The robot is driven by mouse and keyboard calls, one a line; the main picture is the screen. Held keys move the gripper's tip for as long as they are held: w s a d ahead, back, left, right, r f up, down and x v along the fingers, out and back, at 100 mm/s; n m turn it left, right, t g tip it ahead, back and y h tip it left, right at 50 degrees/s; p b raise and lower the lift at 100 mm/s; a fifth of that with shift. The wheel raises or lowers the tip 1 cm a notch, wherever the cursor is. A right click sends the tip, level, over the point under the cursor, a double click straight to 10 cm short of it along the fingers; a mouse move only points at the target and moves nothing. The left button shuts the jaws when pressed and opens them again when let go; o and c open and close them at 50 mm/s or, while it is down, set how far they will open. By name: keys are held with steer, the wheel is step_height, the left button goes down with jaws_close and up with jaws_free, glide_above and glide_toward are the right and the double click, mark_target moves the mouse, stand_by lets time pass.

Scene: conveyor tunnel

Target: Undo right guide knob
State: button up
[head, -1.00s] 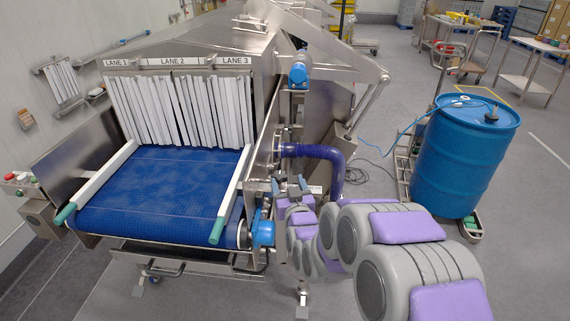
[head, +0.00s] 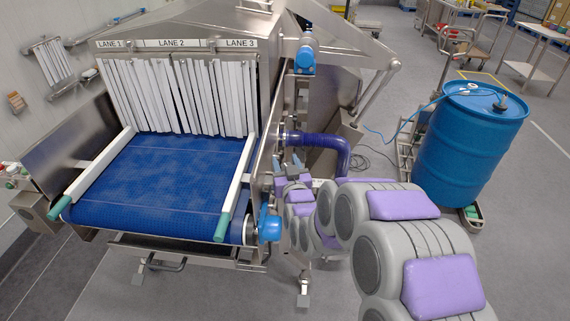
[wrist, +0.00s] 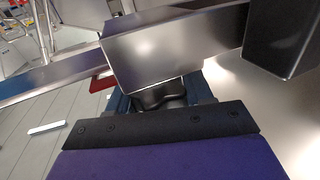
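The right guide rail (head: 233,195) is a white bar with a teal end along the right edge of the blue belt. My gripper (head: 283,163) is beside the conveyor's right side frame, below the purple hose. Its two blue fingers stand apart. In the wrist view, my gripper (wrist: 163,92) has dark blue fingers on either side of a black lobed shape (wrist: 165,94), which looks like a knob, partly hidden under a shiny metal block (wrist: 165,55). I cannot tell whether the fingers touch it.
The purple hose (head: 322,141) curves out just behind my gripper. A blue motor (head: 268,226) sits at the conveyor's front right corner. White strip curtains (head: 185,95) hang over the belt (head: 160,180).

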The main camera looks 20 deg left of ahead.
steer(key=shift+s, duration=0.1)
steer(key=c, duration=0.3)
